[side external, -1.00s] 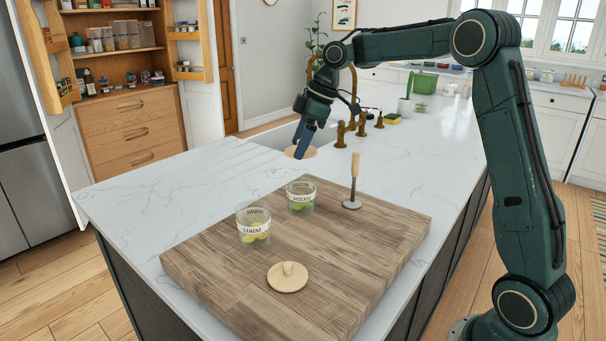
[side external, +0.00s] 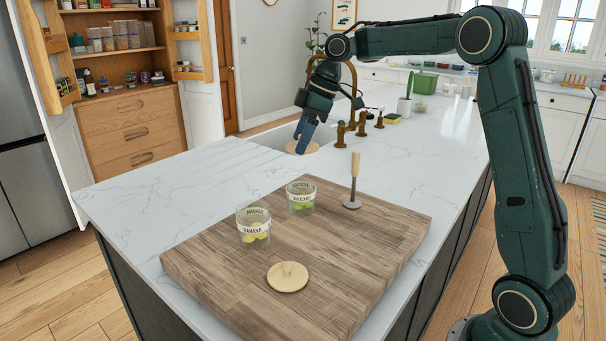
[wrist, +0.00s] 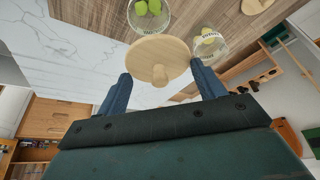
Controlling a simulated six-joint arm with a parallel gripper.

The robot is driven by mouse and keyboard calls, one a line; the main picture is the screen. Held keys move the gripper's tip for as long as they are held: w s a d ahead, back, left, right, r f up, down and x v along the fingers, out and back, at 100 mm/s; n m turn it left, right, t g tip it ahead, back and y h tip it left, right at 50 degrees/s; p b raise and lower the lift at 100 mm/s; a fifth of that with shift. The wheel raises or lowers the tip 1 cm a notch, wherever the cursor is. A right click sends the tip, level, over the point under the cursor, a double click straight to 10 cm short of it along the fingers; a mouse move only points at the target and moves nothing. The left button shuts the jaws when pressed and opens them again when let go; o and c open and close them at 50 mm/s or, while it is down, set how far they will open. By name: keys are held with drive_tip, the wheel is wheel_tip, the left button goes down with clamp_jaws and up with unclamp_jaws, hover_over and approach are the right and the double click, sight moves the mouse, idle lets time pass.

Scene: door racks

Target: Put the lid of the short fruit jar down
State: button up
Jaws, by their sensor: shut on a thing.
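My gripper (side external: 302,141) is shut on a round wooden lid (side external: 303,148), held by its knob near the sink cutout, beyond the board. In the wrist view the lid (wrist: 158,50) lies between my gripper's fingers (wrist: 161,70), its knob toward the gripper. The banana jar (side external: 253,232) and the slightly smaller avocado jar (side external: 301,204) stand upright and open on the board, with fruit inside. They also show in the wrist view, the avocado jar (wrist: 149,18) and the banana jar (wrist: 208,46). A second wooden lid (side external: 287,278) lies knob up on the board.
A wooden board (side external: 370,245) lies on the white marble counter (side external: 140,190). A wooden-handled tool (side external: 354,182) stands upright on the board's far edge. Brass taps (side external: 350,130) stand behind and right of the gripper. The counter left of the board is clear.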

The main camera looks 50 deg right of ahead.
drive_tip(key=s+a+r, duration=0.1)
drive_tip(key=s+a, duration=0.2)
drive_tip(key=s, duration=0.3)
drive_tip(key=s+a+r, duration=0.2)
drive_tip(key=s+a, duration=0.1)
drive_tip(key=s, duration=0.3)
drive_tip(key=shift+s+a+r, duration=0.15)
drive_tip(key=shift+a+r, duration=0.1)
drive_tip(key=shift+a, duration=0.05)
hover_over(321, 244)
drive_tip(key=s, duration=0.1)
drive_tip(key=f, duration=1)
drive_tip(key=d+f, duration=0.1)
drive_tip(key=f, duration=0.4)
drive_tip(key=shift+f, duration=0.4)
drive_tip(key=shift+f, duration=2.1)
drive_tip(key=shift+f, duration=0.15)
drive_tip(key=o, duration=0.9)
drive_tip(key=shift+o, duration=0.2)
